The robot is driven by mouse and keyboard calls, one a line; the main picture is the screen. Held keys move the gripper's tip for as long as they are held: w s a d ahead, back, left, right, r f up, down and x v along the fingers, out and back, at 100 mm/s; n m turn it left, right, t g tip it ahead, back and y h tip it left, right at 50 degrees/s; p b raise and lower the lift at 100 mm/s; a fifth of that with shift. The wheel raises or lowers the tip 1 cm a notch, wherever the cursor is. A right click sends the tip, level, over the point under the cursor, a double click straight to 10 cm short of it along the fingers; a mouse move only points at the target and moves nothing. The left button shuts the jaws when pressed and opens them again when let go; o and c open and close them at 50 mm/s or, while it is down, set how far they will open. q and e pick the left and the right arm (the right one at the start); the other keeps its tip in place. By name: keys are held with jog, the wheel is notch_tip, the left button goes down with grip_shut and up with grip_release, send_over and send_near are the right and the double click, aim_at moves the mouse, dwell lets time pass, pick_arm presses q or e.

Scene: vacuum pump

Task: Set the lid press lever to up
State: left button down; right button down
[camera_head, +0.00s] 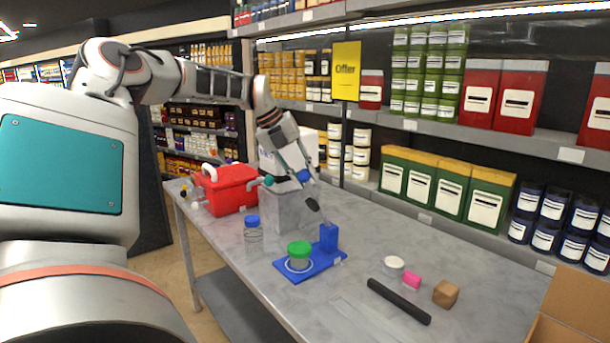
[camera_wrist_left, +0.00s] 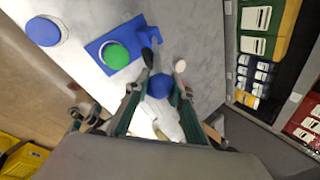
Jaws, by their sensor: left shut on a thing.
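The blue lid press (camera_head: 328,238) stands on the table, with a green-lidded jar (camera_head: 299,257) on its base. Its thin lever rises from the post, tilted up and left, to a black grip (camera_head: 312,204). The black grip also shows in the wrist view (camera_wrist_left: 147,58). My left gripper (camera_head: 302,175) is above the press, shut on a blue ball (camera_wrist_left: 160,86) between its fingertips. The black grip is just below and apart from the ball in the head view. What the ball is attached to is unclear. My right gripper is not in view.
A white and grey machine (camera_head: 291,212) stands behind the gripper, beside a red box (camera_head: 231,187). A blue-lidded jar (camera_head: 252,222) is left of the press. A black bar (camera_head: 398,301), pink block (camera_head: 412,281) and brown block (camera_head: 446,294) lie right. Shelves line the back.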

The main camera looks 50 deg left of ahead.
pick_arm(q)
jog(key=c, duration=1.7)
grip_release()
jog(key=v, duration=1.2)
jog(key=shift+s, duration=0.1)
